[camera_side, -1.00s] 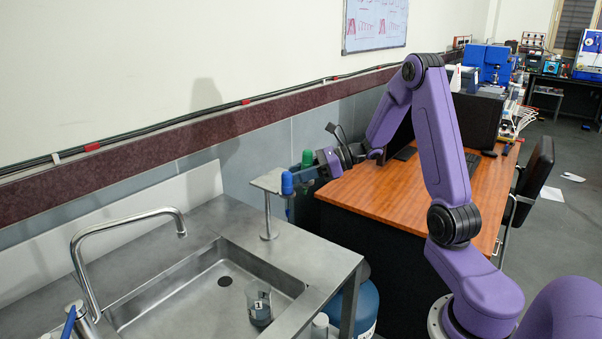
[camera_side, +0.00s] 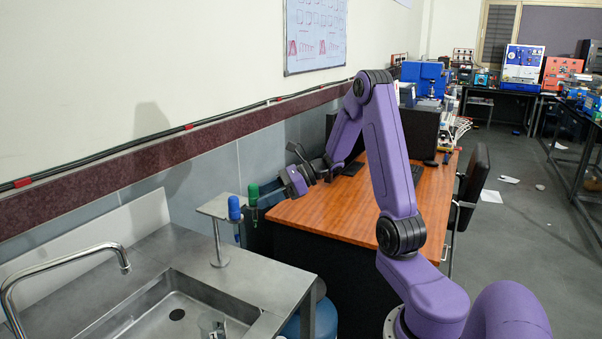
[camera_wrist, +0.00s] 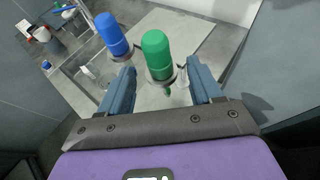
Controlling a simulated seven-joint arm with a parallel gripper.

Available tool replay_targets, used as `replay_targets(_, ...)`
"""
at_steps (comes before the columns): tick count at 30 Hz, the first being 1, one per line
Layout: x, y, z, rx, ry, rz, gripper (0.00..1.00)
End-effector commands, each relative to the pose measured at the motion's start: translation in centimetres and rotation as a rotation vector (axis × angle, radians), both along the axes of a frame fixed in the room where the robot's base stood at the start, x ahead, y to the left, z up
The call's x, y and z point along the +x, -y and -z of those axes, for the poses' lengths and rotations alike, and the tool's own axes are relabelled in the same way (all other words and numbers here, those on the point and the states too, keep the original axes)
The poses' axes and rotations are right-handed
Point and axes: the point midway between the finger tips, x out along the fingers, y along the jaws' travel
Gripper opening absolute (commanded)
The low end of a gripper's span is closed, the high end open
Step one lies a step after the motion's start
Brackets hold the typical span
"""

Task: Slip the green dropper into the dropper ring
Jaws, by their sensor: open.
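The green dropper (camera_wrist: 157,55) stands in the wrist view with its green bulb up and a thin tip showing below. A ring-like edge shows around its lower part, and it appears to sit in the ring (camera_wrist: 180,76) beside the blue dropper. In the side view the green dropper (camera_side: 253,192) stands just right of the stand. My gripper (camera_wrist: 161,66) is open, with one finger on each side of the green dropper and gaps between. In the side view my gripper (camera_side: 266,201) is right of the green dropper.
A blue dropper (camera_wrist: 111,35) stands in a neighbouring ring, close to my left finger; it also shows in the side view (camera_side: 234,208). The metal stand plate (camera_side: 213,206) is above the sink counter's right corner. The wooden desk (camera_side: 335,215) lies behind my gripper.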

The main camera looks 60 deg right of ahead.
Motion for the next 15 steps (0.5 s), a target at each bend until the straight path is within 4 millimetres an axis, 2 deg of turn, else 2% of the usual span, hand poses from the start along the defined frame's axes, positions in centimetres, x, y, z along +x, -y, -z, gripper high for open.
replay_targets(1, -0.9, 1.1, -0.4, 0.0, 0.003, 0.014, 0.64)
replay_targets(15, -6.8, 6.8, -4.7, 0.012, 0.043, 0.015, 0.64)
